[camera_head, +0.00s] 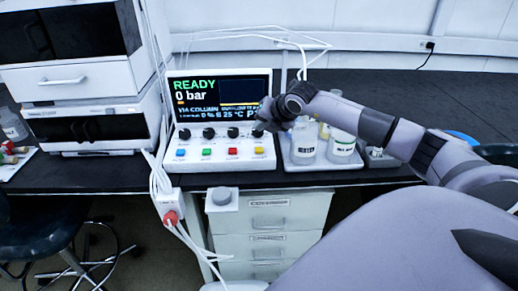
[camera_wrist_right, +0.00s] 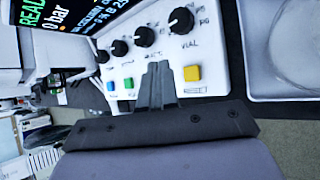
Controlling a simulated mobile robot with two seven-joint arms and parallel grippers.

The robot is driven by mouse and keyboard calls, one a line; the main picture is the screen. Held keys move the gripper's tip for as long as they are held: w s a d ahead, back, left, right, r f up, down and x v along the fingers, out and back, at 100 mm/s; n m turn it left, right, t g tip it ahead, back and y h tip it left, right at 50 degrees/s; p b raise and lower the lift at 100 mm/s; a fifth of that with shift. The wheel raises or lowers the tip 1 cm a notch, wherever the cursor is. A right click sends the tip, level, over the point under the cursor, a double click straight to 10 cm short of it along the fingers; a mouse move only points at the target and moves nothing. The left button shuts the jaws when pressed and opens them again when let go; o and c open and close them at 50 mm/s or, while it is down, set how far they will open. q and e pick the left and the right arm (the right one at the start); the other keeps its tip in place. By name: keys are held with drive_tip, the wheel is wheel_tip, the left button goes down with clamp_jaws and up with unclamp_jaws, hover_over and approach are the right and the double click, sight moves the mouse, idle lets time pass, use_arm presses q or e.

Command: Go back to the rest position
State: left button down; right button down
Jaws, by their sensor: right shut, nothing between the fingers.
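My right gripper (camera_head: 268,112) is shut and empty, in front of the right side of the control unit (camera_head: 195,170). Whether the fingertips touch the panel I cannot tell. The screen (camera_head: 205,97) reads READY and 0 bar. In the head view the gripper partly hides the rightmost knob. My left gripper is not in view.
A tray (camera_head: 312,164) with several labelled bottles (camera_head: 342,146) stands right of the unit, under my right forearm. Stacked instruments (camera_head: 85,125) stand at the left. White cables and a power strip (camera_head: 170,207) hang over the bench edge. The dark bench at the back right is mostly clear.

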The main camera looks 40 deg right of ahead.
idle(0.4)
drive_tip(key=a+f+y, duration=0.2)
drive_tip(key=a, duration=0.3)
drive_tip(key=s+a+f+y, duration=0.1)
drive_tip(key=a+y, duration=0.1)
drive_tip(key=a, duration=0.3)
drive_tip(key=s+a+f+y+p, duration=0.1)
drive_tip(key=a+f+y, duration=0.1)
drive_tip(key=a, duration=0.3)
drive_tip(key=shift+s+a+f+n, duration=0.1)
drive_tip(key=shift+f+n, duration=0.2)
drive_tip(key=s+a+m+t+y+p, duration=0.1)
drive_tip(key=s+a+m+t+y, duration=0.35)
drive_tip(key=a, duration=0.75)
use_arm(q)
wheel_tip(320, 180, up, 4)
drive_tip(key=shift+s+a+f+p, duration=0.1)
drive_tip(key=shift+p, duration=1.1)
use_arm(e)
drive_tip(key=s+f+m+g+h, duration=0.1)
drive_tip(key=s+f+m+h, duration=0.3)
drive_tip(key=s+f+m, duration=0.3)
drive_tip(key=s+f+m+g+h, duration=0.2)
drive_tip(key=s+f+m, duration=0.4)
drive_tip(key=s+m, duration=0.6)
drive_tip(key=shift+s+a+f+m+h, duration=0.25)
drive_tip(key=shift+a+f+m+h, duration=0.2)
drive_tip(key=shift+h, duration=0.4)
drive_tip(key=shift+r, duration=0.1)
